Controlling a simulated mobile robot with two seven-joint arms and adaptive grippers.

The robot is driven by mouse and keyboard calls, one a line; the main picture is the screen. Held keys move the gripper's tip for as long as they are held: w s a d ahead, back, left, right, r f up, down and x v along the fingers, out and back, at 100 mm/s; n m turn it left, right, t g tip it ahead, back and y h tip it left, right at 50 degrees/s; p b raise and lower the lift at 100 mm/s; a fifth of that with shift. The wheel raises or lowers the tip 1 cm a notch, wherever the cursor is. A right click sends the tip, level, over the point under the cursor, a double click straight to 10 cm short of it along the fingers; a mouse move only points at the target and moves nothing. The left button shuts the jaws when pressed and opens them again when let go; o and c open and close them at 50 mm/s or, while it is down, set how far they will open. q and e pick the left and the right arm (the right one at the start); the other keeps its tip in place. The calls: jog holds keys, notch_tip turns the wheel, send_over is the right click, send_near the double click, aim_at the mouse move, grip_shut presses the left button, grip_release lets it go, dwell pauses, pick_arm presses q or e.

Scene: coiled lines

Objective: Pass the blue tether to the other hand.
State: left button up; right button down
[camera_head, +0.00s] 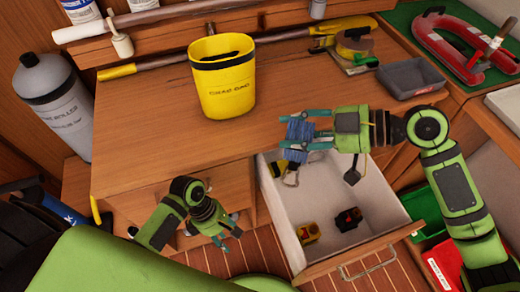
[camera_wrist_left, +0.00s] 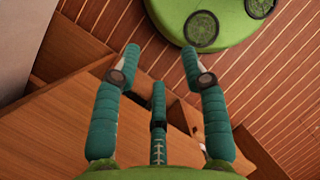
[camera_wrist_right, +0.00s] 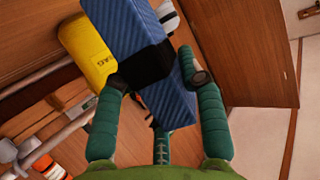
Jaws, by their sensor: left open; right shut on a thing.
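The blue tether (camera_head: 299,130) is a blue bundle with a black band around its middle, seen large in the right wrist view (camera_wrist_right: 136,32). My right gripper (camera_head: 300,132) is shut on it, above the bench's front edge and the open drawer. A metal clip (camera_head: 291,179) shows below the tether; whether it hangs from the tether is unclear. My left gripper (camera_head: 230,234) is low in front of the bench, left of the drawer and well apart from the tether. In the left wrist view its fingers (camera_wrist_left: 160,68) are spread and empty.
The open drawer (camera_head: 350,218) holds small yellow and dark items. On the bench (camera_head: 150,135) stand a yellow bag (camera_head: 222,85) and a grey tray (camera_head: 411,80). A grey cylinder (camera_head: 55,95) is at the left, a red clamp-like tool (camera_head: 455,45) at the right.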

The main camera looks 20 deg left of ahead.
pick_arm(q)
jog(key=w+d+r+t+h, duration=0.1)
jog(key=w+d+r+h, duration=0.1)
jog(key=w+r, duration=0.5)
jog(key=w+d+r+h, duration=0.15)
jog(key=w+r, duration=0.25)
jog(key=r, duration=0.6)
jog(key=m, duration=0.2)
send_near(294, 179)
jog(key=a+f, duration=0.1)
jog(key=a, duration=0.1)
jog(key=shift+t+h, duration=0.4)
jog(key=shift+h, duration=0.05)
jog(key=x, duration=1.2)
jog(key=shift+w, duration=0.1)
grip_shut()
pick_arm(e)
jog(key=c, duration=0.7)
grip_release()
